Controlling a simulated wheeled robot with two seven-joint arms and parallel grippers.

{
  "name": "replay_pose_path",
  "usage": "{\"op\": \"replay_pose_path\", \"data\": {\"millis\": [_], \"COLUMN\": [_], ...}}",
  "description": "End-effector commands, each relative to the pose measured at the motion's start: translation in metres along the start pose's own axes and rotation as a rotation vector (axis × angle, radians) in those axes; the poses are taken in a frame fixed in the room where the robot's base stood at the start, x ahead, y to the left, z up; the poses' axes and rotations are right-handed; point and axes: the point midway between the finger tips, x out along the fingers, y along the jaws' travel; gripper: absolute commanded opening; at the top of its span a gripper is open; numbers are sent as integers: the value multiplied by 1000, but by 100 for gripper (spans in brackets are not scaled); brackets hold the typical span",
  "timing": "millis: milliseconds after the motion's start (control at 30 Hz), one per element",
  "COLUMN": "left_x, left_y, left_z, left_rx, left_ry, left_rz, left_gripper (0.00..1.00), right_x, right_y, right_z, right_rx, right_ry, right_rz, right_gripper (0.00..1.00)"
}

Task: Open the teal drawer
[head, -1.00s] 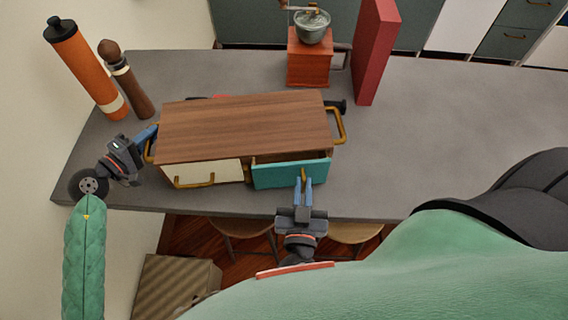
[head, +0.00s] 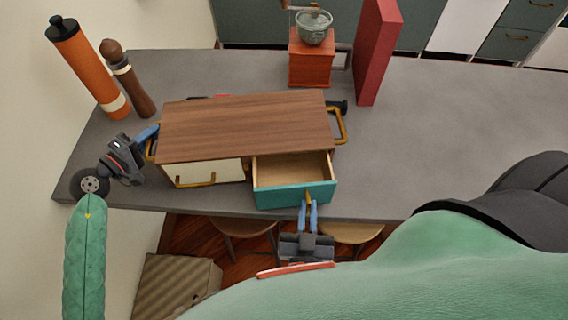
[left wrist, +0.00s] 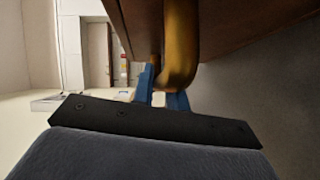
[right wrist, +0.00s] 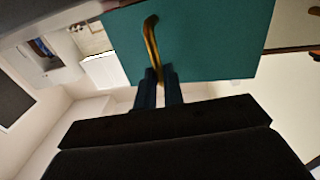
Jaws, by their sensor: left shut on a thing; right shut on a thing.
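The teal drawer (head: 294,196) sits in the right half of a wooden cabinet (head: 245,130). It is pulled well out and its empty wooden inside shows. My right gripper (head: 309,208) is shut on the teal drawer's brass handle; the right wrist view shows the handle (right wrist: 151,45) between the blue fingers (right wrist: 160,85). My left gripper (head: 151,136) is shut on the brass handle at the cabinet's left side. In the left wrist view this side handle (left wrist: 180,45) passes between the blue fingers (left wrist: 162,95).
A white drawer (head: 208,173) beside the teal one is closed. An orange bottle (head: 88,72), a brown pepper mill (head: 130,85), a coffee grinder (head: 311,55) and a red upright block (head: 376,50) stand behind on the grey counter (head: 450,110). Stools stand below the front edge.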

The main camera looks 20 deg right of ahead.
Motion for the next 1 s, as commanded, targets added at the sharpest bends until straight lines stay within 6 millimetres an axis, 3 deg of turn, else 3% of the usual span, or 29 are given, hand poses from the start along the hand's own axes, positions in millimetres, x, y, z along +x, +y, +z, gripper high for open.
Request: {"op": "replay_pose_path", "data": {"millis": [33,467,733,800,900,1000], "left_x": [0,0,0,0,0,0], "left_y": [-11,-11,-11,-11,-10,-10], "left_z": [3,2,2,2,2,2], "left_rx": [-7,-7,-7,-7,-7,-7], "left_ry": [-5,-4,-4,-4,-4,-5], "left_rz": [-14,-14,-14,-14,-13,-13], "left_gripper": [0,0,0,0,0,0], "right_x": [-3,-25,-25,-25,-25,-25], "right_y": [2,6,6,6,6,5], "right_z": [3,3,3,3,3,2], "right_rx": [-2,-2,-2,-2,-2,-1], "right_ry": [-2,-2,-2,-2,-1,-1], "right_rz": [3,3,2,2,1,1], "right_gripper": [0,0,0,21,39,39]}}
